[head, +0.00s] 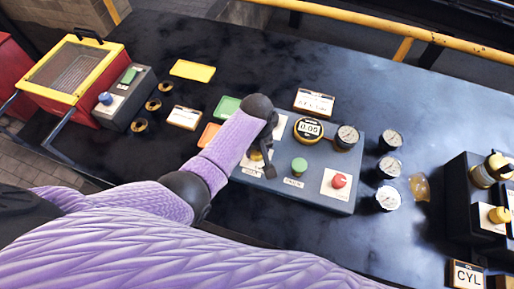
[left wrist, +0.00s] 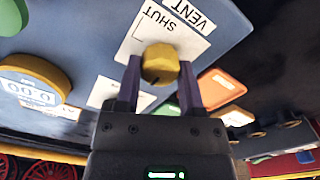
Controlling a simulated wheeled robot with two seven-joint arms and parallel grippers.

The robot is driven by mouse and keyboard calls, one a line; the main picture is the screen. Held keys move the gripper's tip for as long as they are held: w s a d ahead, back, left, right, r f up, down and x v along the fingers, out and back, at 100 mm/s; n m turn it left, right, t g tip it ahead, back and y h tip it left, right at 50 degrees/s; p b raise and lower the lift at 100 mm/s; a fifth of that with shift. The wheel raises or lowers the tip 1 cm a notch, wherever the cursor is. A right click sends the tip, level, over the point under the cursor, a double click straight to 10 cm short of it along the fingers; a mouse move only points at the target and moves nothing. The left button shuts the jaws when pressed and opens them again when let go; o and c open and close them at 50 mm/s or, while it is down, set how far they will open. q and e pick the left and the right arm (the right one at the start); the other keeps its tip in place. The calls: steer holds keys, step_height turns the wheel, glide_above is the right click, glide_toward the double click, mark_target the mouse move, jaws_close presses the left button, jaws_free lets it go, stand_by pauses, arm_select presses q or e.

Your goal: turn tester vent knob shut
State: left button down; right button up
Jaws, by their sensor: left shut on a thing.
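The tester (head: 318,198) is a grey-blue box on the dark bench, with a digital display (head: 309,129), a gauge (head: 347,137), a green knob (head: 299,166) and a red knob (head: 339,180). Its yellow vent knob (left wrist: 160,63) sits on a white plate lettered VENT and SHUT (left wrist: 172,28) in the left wrist view. My left gripper (left wrist: 160,80) is shut on this knob, one finger on each side. In the head view my left gripper (head: 262,160) mostly hides the knob. My right gripper is not in view.
Loose gauges (head: 388,198) stand right of the tester, near an amber piece (head: 419,187). A dark fixture (head: 460,195) is at the far right. A red, yellow-rimmed box (head: 75,70) is at the left. The bench behind the tester is mostly clear.

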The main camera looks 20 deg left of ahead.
arm_select(q)
steer(key=m+p, duration=0.2)
steer(key=m, duration=0.1)
steer(key=shift+r, duration=0.1)
steer(key=m+p, duration=0.1)
steer(key=m, duration=0.3)
steer(key=shift+m, duration=0.3)
steer(key=shift+m+p, duration=0.45)
steer(key=shift+m, duration=0.45)
steer(key=m, duration=0.2)
steer(key=shift+m, duration=0.3)
steer(key=m, duration=0.5)
steer(key=shift+p, duration=0.35)
steer(key=shift+m, duration=0.5)
